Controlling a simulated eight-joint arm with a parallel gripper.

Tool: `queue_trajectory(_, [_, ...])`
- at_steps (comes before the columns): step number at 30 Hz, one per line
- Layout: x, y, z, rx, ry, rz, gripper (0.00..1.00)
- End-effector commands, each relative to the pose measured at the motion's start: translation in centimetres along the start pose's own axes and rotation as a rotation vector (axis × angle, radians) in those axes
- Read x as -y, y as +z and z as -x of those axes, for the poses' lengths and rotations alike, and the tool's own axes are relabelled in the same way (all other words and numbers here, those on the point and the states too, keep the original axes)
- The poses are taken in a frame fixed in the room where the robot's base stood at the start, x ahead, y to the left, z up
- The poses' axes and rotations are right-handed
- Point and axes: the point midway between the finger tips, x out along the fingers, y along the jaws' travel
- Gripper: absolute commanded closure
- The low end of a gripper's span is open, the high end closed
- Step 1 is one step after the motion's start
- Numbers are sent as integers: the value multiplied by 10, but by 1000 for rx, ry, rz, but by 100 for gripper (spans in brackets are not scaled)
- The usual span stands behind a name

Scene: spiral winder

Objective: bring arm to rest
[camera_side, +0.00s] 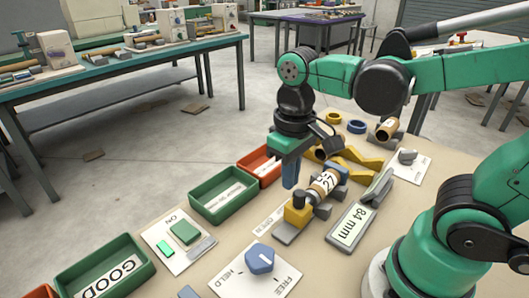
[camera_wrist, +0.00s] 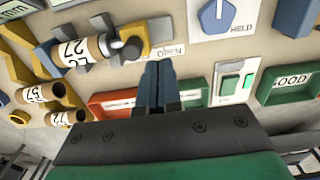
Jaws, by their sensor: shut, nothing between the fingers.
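My gripper (camera_side: 290,174) is shut and empty, with its blue fingers pointing down above the table beside the winder. In the wrist view its two blue fingertips (camera_wrist: 155,72) are together. A cardboard tube marked 27 (camera_side: 325,182) lies in the winder between a yellow block (camera_side: 298,213) and a grey holder; it also shows in the wrist view (camera_wrist: 83,51). The gripper is to the left of the tube in the side view and apart from it.
A red tray (camera_side: 247,164), a green tray (camera_side: 224,208) and a green GOOD bin (camera_side: 150,268) line the table's left edge. A blue HELD/FREE knob (camera_side: 260,258), green button (camera_side: 185,232) and 84 mm display (camera_side: 352,226) stand nearby. More tubes (camera_wrist: 38,92) lie beyond the winder.

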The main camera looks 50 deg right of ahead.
Motion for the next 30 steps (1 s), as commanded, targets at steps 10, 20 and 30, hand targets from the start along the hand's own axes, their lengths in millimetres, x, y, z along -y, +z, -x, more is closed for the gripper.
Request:
queue_trajectory(10, [-4,-5,0,-122,-9,-2,100])
queue_trajectory(20, [-21,-30,10,-593,-2,-1,100])
queue_trajectory(30, [-22,-32,12,-623,0,0,100])
